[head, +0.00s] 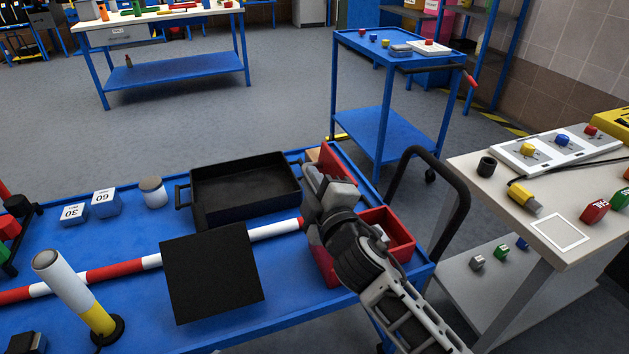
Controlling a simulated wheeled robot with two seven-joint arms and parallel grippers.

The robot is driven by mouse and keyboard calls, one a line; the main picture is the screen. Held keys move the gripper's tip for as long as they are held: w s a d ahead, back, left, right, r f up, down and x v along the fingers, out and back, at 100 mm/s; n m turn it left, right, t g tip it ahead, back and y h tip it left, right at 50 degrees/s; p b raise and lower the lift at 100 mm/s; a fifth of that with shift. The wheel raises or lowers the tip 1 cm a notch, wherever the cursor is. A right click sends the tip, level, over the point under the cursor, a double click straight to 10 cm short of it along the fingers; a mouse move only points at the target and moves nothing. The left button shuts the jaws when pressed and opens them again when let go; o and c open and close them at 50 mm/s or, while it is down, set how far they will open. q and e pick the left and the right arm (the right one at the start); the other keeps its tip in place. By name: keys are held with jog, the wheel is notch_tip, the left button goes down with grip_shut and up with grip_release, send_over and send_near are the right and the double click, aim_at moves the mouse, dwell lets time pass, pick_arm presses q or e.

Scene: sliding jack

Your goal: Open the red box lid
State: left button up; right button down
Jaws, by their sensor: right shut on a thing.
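The red box (397,222) sits at the right end of the blue cart, partly hidden behind my right arm. Its inside shows at the right, with something pale in it. A red panel that looks like its lid (343,163) stands raised at the far side, behind my gripper. My right gripper (318,182) reaches in from the lower right and is shut at this red panel. The fingertips and the exact grip are mostly hidden by the gripper body. My left gripper is not in view.
On the blue cart (130,247) are a black tray (245,205), a black square panel (212,275), a red-and-white bar (115,269) and a white-yellow post (75,290). A black cart handle (455,190) rises right of the box. A side table (480,180) stands right.

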jog(key=shift+f, duration=0.15)
jog(key=c, duration=1.5)
grip_release()
jog(key=shift+o, duration=0.2)
jog(key=v, duration=1.6)
jog(key=s+d+f+m+g+h+p, duration=0.1)
jog(key=s+d+f+m+g, duration=0.2)
jog(key=f+m, duration=0.4)
jog(key=s+d+f+m+g+h+p, duration=0.1)
jog(key=s+d+f+m+g, duration=0.2)
jog(key=s+d+f+m, duration=0.2)
notch_tip(320, 180, down, 3)
jog(key=s+m, duration=0.3)
jog(key=shift+m+h+p, duration=0.3)
jog(key=shift+h+p, duration=0.1)
